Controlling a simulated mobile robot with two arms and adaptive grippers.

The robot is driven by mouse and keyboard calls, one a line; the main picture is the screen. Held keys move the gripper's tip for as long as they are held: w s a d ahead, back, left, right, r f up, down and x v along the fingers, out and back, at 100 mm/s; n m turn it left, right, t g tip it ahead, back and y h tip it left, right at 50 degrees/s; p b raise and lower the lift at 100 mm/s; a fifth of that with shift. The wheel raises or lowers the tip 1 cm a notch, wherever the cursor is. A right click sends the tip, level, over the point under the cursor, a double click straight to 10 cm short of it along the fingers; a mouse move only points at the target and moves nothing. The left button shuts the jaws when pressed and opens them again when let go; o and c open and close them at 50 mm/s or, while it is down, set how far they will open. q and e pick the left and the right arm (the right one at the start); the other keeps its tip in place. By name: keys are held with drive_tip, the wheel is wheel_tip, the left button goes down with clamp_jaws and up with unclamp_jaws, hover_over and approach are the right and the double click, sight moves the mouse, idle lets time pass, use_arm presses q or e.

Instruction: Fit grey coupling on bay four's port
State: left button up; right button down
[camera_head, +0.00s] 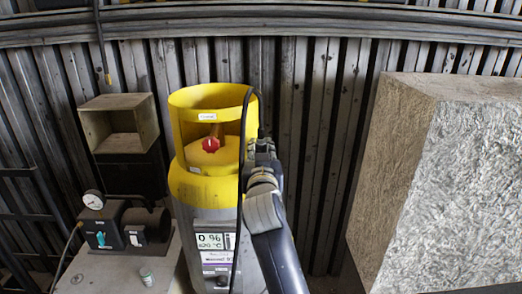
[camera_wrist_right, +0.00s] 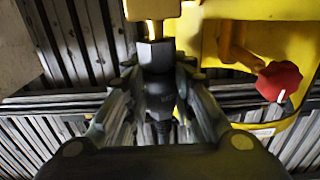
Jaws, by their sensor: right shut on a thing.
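My right gripper (camera_head: 262,150) reaches up to the right side of a yellow-collared cylinder (camera_head: 193,188). In the right wrist view my right gripper (camera_wrist_right: 160,78) is shut on a dark grey coupling (camera_wrist_right: 158,97) with a hex-like end. That end lies right against or just in front of a brass-yellow fitting (camera_wrist_right: 151,9), which looks like the port; I cannot tell if they are joined. The coupling is hidden in the head view. No bay number is readable. My left gripper is out of view.
A red knob (camera_head: 210,144) sits inside the collar, left of my gripper; it also shows in the wrist view (camera_wrist_right: 279,81). A dark hose (camera_head: 241,170) hangs beside my arm. A large rough block (camera_head: 447,180) stands at right. A gauge unit (camera_head: 105,225) and open box (camera_head: 122,143) are at left.

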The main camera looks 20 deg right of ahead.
sight(261, 128)
drive_tip(key=shift+f+b, duration=0.5)
drive_tip(key=shift+f, duration=0.2)
drive_tip(key=c, duration=1.3)
unclamp_jaws()
wheel_tip(261, 128, up, 10)
drive_tip(key=shift+r, duration=0.1)
